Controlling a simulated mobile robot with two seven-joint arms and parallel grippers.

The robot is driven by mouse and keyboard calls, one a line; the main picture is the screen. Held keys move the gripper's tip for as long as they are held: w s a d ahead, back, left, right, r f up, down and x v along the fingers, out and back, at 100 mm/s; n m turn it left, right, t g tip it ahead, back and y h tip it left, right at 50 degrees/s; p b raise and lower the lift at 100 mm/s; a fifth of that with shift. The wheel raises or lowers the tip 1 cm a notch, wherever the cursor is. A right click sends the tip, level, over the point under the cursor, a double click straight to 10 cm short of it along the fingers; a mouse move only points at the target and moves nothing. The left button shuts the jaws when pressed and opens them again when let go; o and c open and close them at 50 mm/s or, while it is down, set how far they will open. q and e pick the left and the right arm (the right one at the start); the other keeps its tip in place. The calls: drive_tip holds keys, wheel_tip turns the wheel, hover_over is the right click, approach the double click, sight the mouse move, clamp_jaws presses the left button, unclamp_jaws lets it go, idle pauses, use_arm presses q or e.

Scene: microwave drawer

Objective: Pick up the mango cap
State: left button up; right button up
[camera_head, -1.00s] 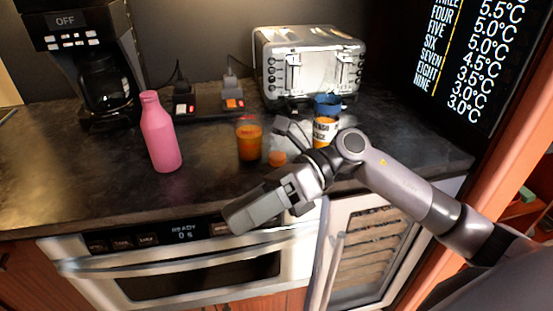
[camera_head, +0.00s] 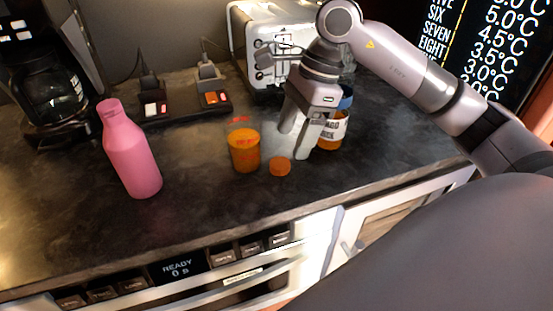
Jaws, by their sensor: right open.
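A small orange cap (camera_head: 280,167) lies on the dark counter near its front edge. Just left of it stands an orange container (camera_head: 245,152). An orange jar with a white label (camera_head: 334,130), partly reading "AGO", stands to the right, partly hidden by my gripper. My right gripper (camera_head: 295,142) is open and points down at the counter, with its fingertips above and right of the cap in the picture. Nothing shows between its fingers. My left gripper is not in view.
A pink bottle (camera_head: 131,154) stands on the counter at left. Behind are a coffee maker (camera_head: 52,90), power strips with plugs (camera_head: 213,98) and a silver toaster (camera_head: 262,40). A blue object (camera_head: 346,97) shows behind the labelled jar. The counter's front is clear.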

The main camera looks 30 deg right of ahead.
sight(280, 163)
drive_tip(key=x, duration=0.5)
drive_tip(key=shift+a+p, duration=0.35)
drive_tip(key=shift+a, duration=0.1)
drive_tip(key=shift+c, duration=0.4)
drive_tip(key=c, duration=1)
drive_tip(key=shift+c, duration=0.2)
wheel_tip(280, 163, up, 20)
drive_tip(key=p, duration=0.1)
drive_tip(key=shift+p, duration=0.35)
